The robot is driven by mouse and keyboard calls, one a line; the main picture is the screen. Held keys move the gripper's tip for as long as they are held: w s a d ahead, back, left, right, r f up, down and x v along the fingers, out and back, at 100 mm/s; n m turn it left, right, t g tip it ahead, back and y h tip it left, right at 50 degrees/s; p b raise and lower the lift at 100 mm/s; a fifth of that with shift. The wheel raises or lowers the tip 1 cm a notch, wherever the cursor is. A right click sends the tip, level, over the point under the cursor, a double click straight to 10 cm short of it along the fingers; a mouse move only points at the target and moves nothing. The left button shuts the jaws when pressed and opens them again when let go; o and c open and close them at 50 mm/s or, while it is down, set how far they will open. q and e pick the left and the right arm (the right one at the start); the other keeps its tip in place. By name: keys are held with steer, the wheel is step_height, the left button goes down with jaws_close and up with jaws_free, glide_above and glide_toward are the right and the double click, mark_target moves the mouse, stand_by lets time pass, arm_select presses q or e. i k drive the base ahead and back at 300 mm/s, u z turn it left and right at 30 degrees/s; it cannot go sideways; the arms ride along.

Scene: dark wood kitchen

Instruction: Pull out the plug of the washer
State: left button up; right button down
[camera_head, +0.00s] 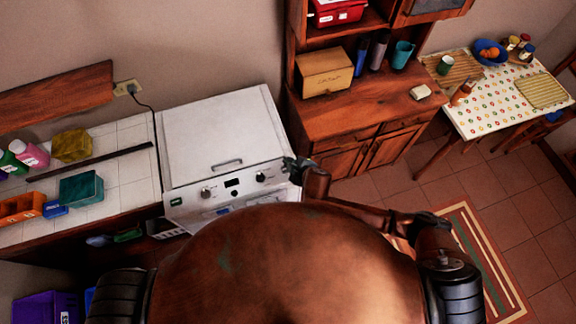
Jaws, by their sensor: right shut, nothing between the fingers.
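The washer (221,137) is a white top-and-front machine standing between the tiled counter and a wooden cabinet. Its plug (131,88) sits in a wall socket plate at the end of the wooden wall board. A dark cord runs from the plug down behind the washer's left edge. My right gripper (295,164) is shut and empty at the washer's front right corner, by the control panel; I cannot tell whether it touches. It is far to the right of the plug. My left gripper is not in view.
The tiled counter (122,174) at the left holds bottles, a yellow block (71,145), a teal box (82,188) and an orange tray (20,207). A wooden cabinet (345,115) stands close on the washer's right. The washer's top is clear. A table (500,112) is at the far right.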

mark_target(131, 89)
steer(key=u, duration=1.3)
